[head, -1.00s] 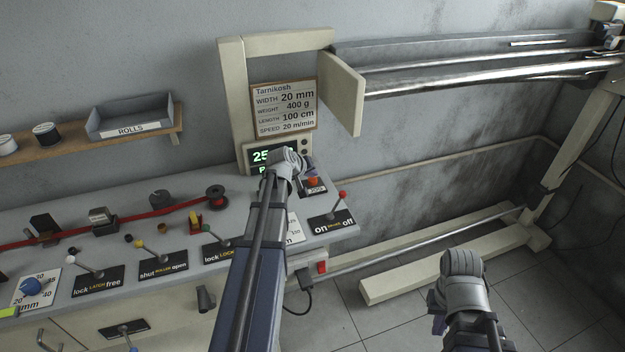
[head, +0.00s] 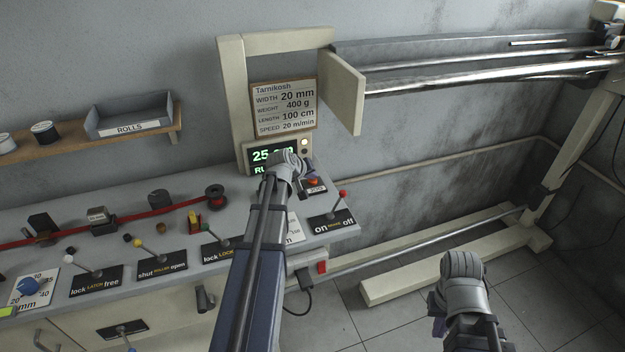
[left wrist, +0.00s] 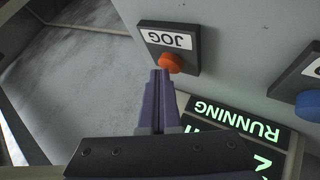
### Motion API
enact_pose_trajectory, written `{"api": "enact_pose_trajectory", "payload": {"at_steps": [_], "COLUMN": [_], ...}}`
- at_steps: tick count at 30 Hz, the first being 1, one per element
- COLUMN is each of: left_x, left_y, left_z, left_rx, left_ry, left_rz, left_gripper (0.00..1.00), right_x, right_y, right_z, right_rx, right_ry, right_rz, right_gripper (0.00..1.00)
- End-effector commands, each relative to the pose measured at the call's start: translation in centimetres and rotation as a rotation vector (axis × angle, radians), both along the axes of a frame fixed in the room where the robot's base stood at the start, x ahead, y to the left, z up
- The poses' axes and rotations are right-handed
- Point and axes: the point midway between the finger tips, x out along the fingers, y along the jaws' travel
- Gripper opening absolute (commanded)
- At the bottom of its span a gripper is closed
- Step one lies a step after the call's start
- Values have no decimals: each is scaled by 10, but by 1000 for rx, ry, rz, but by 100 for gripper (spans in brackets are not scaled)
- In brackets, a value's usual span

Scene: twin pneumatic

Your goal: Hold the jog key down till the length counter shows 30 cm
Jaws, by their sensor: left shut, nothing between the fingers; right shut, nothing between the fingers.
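The orange jog key (left wrist: 170,62) sits on a plate labelled JOG (left wrist: 166,40), upside down in the left wrist view. My left gripper (left wrist: 161,74) is shut and empty, its tips right at the key's edge; I cannot tell whether the key is pressed. In the head view the key (head: 314,182) shows beside my left gripper (head: 308,172). The length counter (head: 268,157) reads 25 and cm in green, partly covered by my left wrist. Its lower line reads RUNNING (left wrist: 235,118) in the left wrist view. My right gripper (head: 437,326) is low at the right, over the floor, far from the panel.
The on/off brake lever (head: 342,195) with a red knob stands right of the jog key. A blue button (left wrist: 310,104) is nearby in the left wrist view. A sign (head: 284,107) hangs above the counter. Several levers and a red band (head: 135,217) lie along the bench to the left.

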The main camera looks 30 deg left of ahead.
Motion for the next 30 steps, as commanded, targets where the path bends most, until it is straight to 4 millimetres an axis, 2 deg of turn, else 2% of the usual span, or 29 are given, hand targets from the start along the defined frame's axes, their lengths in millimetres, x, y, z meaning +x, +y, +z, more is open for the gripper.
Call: {"api": "enact_pose_trajectory", "payload": {"at_steps": [11, 23, 30], "left_x": [0, 0, 0], "left_y": [0, 0, 0], "left_z": [0, 19, 19], "left_rx": [-1, -1, -1], "left_ry": [1, 1, 1], "left_rz": [-1, -1, -1], "left_gripper": [0, 0, 0], "right_x": [0, 0, 0], "right_y": [0, 0, 0], "right_z": [0, 19, 19], "right_rx": [0, 0, 0], "right_ry": [0, 0, 0], "right_rz": [0, 0, 0], "right_gripper": [0, 0, 0]}}
